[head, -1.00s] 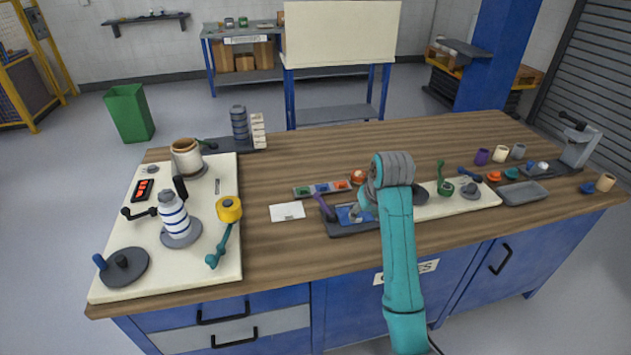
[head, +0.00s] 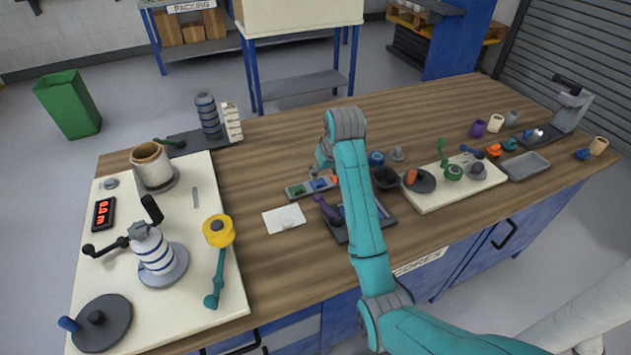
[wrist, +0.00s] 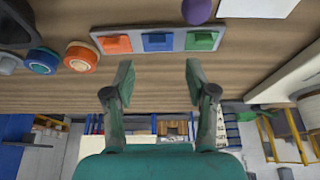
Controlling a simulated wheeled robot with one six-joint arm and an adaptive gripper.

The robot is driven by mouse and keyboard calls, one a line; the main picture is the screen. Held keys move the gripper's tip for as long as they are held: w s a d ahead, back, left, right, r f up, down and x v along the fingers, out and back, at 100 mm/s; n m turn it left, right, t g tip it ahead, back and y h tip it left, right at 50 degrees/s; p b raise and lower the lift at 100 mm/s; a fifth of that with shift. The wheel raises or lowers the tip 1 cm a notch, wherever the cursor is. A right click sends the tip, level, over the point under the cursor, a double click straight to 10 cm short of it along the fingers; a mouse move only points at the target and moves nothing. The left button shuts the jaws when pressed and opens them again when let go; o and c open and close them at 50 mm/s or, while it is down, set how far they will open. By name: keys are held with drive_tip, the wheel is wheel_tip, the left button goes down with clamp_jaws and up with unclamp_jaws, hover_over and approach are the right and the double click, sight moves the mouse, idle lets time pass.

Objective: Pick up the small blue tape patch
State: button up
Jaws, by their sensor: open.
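The small blue tape patch (wrist: 157,41) lies in the middle of a grey strip tray (wrist: 190,29), between an orange patch (wrist: 116,44) and a green patch (wrist: 201,40) in the wrist view. The blue patch also shows small in the head view (head: 318,184), close to my gripper (head: 321,163). In the wrist view my gripper (wrist: 160,81) is open and empty. Its fingers are spread apart, with the strip tray above the tips in the picture. I see no contact with the patch. My arm hides part of the bench in the head view.
A dark tray with a purple-handled tool (head: 326,210) and a white card (head: 284,218) lie near the strip. Orange (wrist: 81,57) and blue (wrist: 42,61) tape rolls stand beside it. A cream board (head: 455,190) is to the right. Bare wood lies left of the card.

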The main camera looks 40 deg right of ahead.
sight(321, 183)
drive_tip(key=x, duration=0.8)
drive_tip(key=shift+w+d, duration=0.1)
drive_tip(key=shift+d, duration=0.15)
drive_tip(key=c, duration=0.8)
